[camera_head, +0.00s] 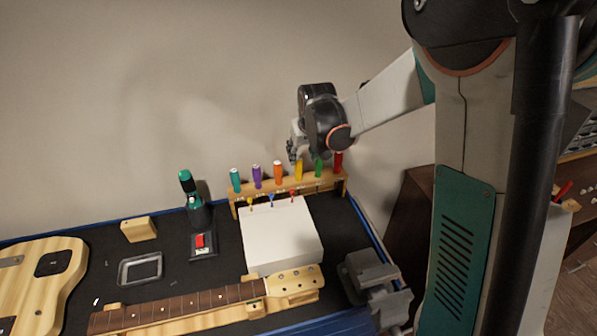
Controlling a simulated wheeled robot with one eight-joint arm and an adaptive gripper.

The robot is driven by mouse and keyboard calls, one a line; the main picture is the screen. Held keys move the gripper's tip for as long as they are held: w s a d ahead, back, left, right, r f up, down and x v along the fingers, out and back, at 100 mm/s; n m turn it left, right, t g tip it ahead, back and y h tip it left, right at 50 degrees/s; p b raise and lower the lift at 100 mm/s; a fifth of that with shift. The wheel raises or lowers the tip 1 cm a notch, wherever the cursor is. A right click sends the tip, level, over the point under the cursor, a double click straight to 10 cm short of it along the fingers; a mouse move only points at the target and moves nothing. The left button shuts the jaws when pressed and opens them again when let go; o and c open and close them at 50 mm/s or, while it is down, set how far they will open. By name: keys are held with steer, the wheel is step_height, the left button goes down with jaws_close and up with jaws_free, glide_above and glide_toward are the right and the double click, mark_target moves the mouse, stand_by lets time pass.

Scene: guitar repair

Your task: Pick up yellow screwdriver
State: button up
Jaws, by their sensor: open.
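The yellow screwdriver (299,170) stands upright in a wooden rack (330,181) at the back right of the workbench. Its yellow handle shows above the rack, between an orange handle on its left and a green one on its right. My gripper (291,152) is small in view, just above and slightly left of the yellow handle. It is open and holds nothing that I can see. I cannot tell its exact depth relative to the handle.
The rack also holds teal (235,180), purple (256,177), orange (278,172), green (319,168) and red (338,162) handled screwdrivers close together. A white box (280,238) stands in front. A guitar neck (190,306), a guitar body (60,285) and a grey vise (372,277) occupy the front.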

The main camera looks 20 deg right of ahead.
mark_target(299, 159)
steer(key=shift+a+b+x, duration=0.15)
steer(key=shift+b+x, duration=0.1)
steer(key=shift+x, duration=1.1)
steer(key=shift+a+b+x, duration=0.15)
steer(key=shift+b+x, duration=0.1)
steer(key=shift+x, duration=1.1)
jaws_close()
